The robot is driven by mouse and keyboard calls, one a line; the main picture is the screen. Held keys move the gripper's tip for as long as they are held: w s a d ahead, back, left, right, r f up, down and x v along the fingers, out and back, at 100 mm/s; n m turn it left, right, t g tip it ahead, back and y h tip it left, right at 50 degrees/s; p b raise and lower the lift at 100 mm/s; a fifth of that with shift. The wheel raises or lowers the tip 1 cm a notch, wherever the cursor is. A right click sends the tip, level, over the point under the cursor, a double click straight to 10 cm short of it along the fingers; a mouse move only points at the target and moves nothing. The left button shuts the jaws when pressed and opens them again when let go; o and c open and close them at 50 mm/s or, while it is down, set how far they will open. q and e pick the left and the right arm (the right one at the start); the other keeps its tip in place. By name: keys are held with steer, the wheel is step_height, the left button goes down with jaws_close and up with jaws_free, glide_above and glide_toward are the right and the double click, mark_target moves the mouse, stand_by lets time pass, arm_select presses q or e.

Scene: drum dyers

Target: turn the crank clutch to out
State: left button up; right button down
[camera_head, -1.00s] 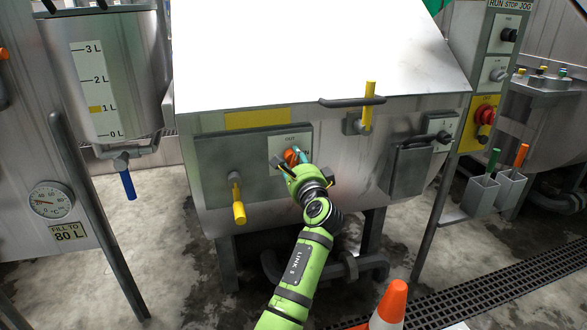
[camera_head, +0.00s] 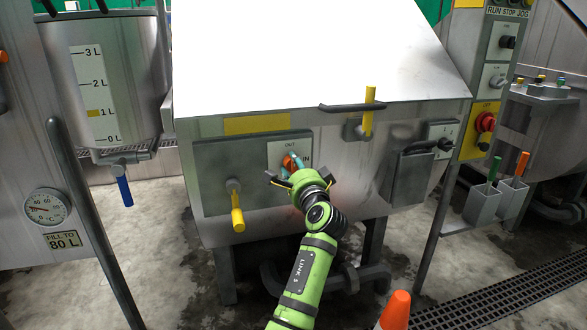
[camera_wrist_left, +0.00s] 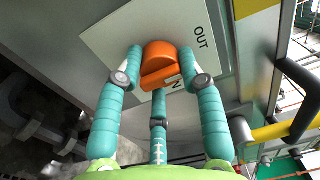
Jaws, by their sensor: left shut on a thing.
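The crank clutch is an orange knob (camera_head: 291,162) on a pale plate (camera_head: 277,150) on the front of the machine. The left wrist view shows the orange knob (camera_wrist_left: 158,62) between the teal fingers of my left gripper (camera_wrist_left: 163,85). That gripper (camera_head: 294,168) is shut on the knob, with its green wrist hiding the plate's lower part. The knob's exact setting is hard to tell. My right gripper is not in view.
A yellow crank handle (camera_head: 238,219) sticks out left of the plate. A dark lidded box (camera_head: 411,178) and a yellow upright handle (camera_head: 368,108) are to the right. An orange cone (camera_head: 396,308) stands on the floor in front.

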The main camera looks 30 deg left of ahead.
arm_select(q)
steer(key=shift+w+d, duration=0.15)
steer(key=shift+d, duration=0.1)
steer(key=o, duration=1.1)
steer(key=shift+c, duration=0.2)
steer(key=shift+o, duration=0.3)
steer(key=shift+w, duration=0.15)
steer(key=shift+s+d, duration=0.1)
steer(key=shift+s, duration=0.2)
steer(key=v, duration=0.7)
steer(key=shift+f, duration=0.2)
